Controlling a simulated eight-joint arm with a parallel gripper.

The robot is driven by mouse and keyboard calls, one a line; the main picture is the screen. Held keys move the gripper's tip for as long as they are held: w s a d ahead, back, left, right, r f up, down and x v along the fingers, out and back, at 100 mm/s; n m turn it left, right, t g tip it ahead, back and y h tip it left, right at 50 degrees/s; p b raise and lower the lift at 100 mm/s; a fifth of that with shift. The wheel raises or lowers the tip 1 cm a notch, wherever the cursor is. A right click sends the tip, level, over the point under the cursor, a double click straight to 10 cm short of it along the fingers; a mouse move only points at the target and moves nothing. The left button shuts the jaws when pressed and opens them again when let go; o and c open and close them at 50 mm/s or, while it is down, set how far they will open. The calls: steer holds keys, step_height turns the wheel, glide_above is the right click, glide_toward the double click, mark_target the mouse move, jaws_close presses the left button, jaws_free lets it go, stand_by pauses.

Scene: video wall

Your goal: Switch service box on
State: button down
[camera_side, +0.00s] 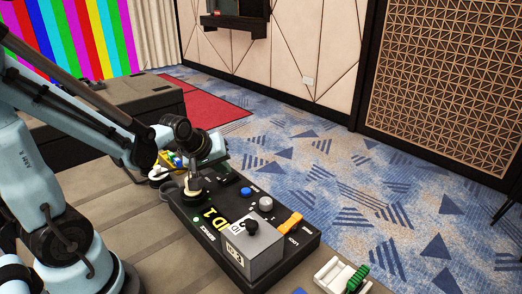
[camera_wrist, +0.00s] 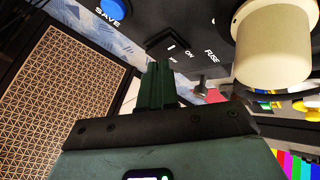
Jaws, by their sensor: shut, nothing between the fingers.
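The service box (camera_side: 208,226) is a black panel with yellow ID 1 lettering, lying on the bench in the side view. Its black rocker switch (camera_wrist: 172,45), marked ON, is in the upper middle of the wrist view; I cannot tell which side is pressed. My gripper (camera_wrist: 156,78) is shut and empty, its dark green fingers just below the switch in the picture. I cannot tell whether they touch it. In the side view my gripper end is over the box's far end, where the switch is hard to make out.
A cream fuse knob (camera_wrist: 273,42) stands right of the switch, and a blue SAVE button (camera_wrist: 111,12) lies to the left. The box also bears a grey block (camera_side: 254,254) with a black knob and an orange lever (camera_side: 291,223). A white-and-green part (camera_side: 340,276) lies nearby.

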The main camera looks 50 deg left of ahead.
mark_target(226, 180)
steer(key=shift+w+r, duration=0.1)
steer(key=shift+w+r, duration=0.2)
steer(key=shift+r, duration=1.05)
steer(key=shift+w+r, duration=0.15)
steer(key=shift+r, duration=1.05)
steer(key=s+d+r+m+h, duration=0.1)
steer(key=s+d+m, duration=0.6)
steer(key=d+m, duration=0.3)
steer(key=shift+s+d+m+h, duration=0.2)
steer(key=shift+m+h, duration=0.2)
steer(key=shift+m, duration=0.2)
